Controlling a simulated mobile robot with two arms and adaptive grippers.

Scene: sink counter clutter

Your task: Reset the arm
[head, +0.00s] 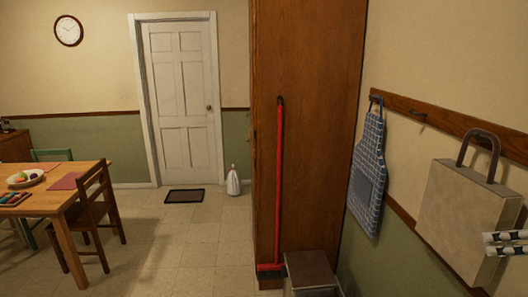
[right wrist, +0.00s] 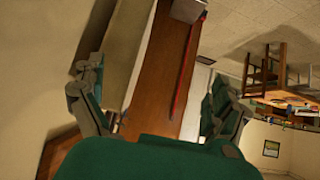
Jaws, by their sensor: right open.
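My right gripper (right wrist: 155,75) shows in the right wrist view with its two dark green fingers spread wide apart. Nothing is held between them. The brown wooden cabinet and a red pole show in the gap beyond, some distance away. My left gripper is in neither view.
A tall brown cabinet (head: 310,130) stands mid-room with a red long-handled tool (head: 278,185) against it. A table (head: 60,195) is at left; the floor (head: 190,245) between is clear.

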